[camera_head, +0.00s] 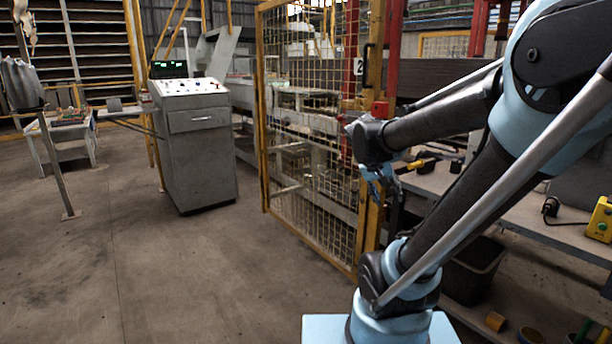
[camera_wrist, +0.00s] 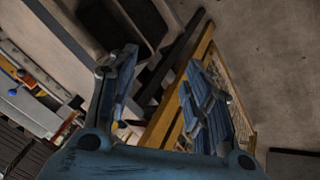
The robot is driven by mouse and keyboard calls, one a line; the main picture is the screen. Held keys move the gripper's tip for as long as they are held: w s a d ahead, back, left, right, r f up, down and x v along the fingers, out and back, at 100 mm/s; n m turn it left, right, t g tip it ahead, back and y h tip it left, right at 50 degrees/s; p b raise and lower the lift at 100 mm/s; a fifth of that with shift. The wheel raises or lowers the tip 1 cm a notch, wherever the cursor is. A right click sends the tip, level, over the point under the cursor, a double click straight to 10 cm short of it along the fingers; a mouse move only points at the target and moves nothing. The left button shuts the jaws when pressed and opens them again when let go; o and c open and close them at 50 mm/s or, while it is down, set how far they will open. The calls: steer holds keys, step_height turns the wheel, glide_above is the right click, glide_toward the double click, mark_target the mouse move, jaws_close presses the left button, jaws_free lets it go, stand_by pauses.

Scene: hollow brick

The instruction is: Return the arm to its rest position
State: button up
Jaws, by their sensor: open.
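My arm rises from its blue base at the bottom right of the head view and folds back. Its forearm points left, toward the yellow mesh gate. My gripper (camera_head: 376,190) hangs at the end of the forearm, in front of the gate post and beside the workbench. In the wrist view my gripper (camera_wrist: 165,95) shows two blue fingers spread apart. Nothing is held between them. The floor, a yellow frame and dark bins show past the fingers.
The yellow mesh gate (camera_head: 312,150) stands close behind my gripper. A workbench (camera_head: 470,196) with a yellow box (camera_head: 600,220) runs along the right, with a dark bin (camera_head: 475,270) below. A grey control console (camera_head: 199,150) stands at the left. The floor (camera_head: 170,270) in front is clear.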

steer(key=s+a+f+n+y, duration=0.1)
steer(key=s+a+f+y, duration=0.1)
steer(key=s+f, duration=0.3)
steer(key=s+a+f+n+g+y, duration=0.1)
steer(key=s+a+f+y, duration=0.2)
steer(key=s, duration=0.7)
step_height(320, 180, down, 2)
steer(key=shift+s+a+f+n+g, duration=0.2)
steer(key=shift+a+n+g, duration=0.1)
steer(key=shift+a, duration=0.25)
steer(key=shift+w, duration=0.1)
steer(key=shift+w+f, duration=0.2)
steer(key=shift+w, duration=0.25)
